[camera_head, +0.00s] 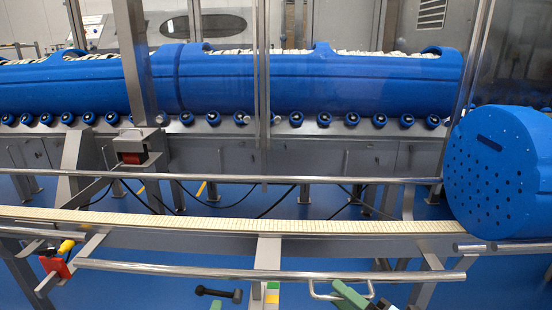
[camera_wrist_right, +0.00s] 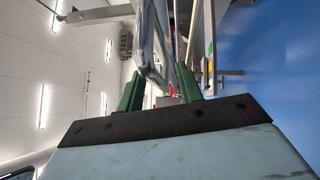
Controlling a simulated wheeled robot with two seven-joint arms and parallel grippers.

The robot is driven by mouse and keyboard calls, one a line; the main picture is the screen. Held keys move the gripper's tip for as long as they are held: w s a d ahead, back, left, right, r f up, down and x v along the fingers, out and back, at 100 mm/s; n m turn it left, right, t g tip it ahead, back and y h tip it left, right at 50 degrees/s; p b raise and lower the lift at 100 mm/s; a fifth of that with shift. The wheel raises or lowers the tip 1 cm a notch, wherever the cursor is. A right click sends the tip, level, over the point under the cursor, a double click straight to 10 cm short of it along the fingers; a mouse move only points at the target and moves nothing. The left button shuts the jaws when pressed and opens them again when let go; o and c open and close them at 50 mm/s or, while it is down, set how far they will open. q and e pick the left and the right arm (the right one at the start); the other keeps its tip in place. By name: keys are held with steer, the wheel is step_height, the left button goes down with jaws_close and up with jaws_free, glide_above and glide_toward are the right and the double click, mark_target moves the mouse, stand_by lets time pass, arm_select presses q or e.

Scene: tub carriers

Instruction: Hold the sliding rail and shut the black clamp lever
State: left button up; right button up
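The sliding rail is a steel tube (camera_head: 200,271) running across the lower part of the head view, with a small loop handle (camera_head: 325,296) below it. The black clamp lever (camera_head: 218,293) sticks out left of the middle post at the bottom. My right gripper (camera_head: 366,299) has its green fingers apart at the right end of the loop handle. In the right wrist view a shiny metal bar (camera_wrist_right: 150,40) runs between the fingers (camera_wrist_right: 158,88); firm contact cannot be made out. A small green tip at the bottom edge below the lever may be my left gripper (camera_head: 215,305); the rest is hidden.
A red clamp with a yellow handle (camera_head: 57,262) sits at the left. A beige slatted conveyor strip (camera_head: 200,218) and an upper steel guard rail (camera_head: 250,180) cross behind. Blue tubs (camera_head: 320,85) rest on rollers at the back; a perforated blue drum end (camera_head: 490,170) stands right.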

steer(key=v, duration=1.2)
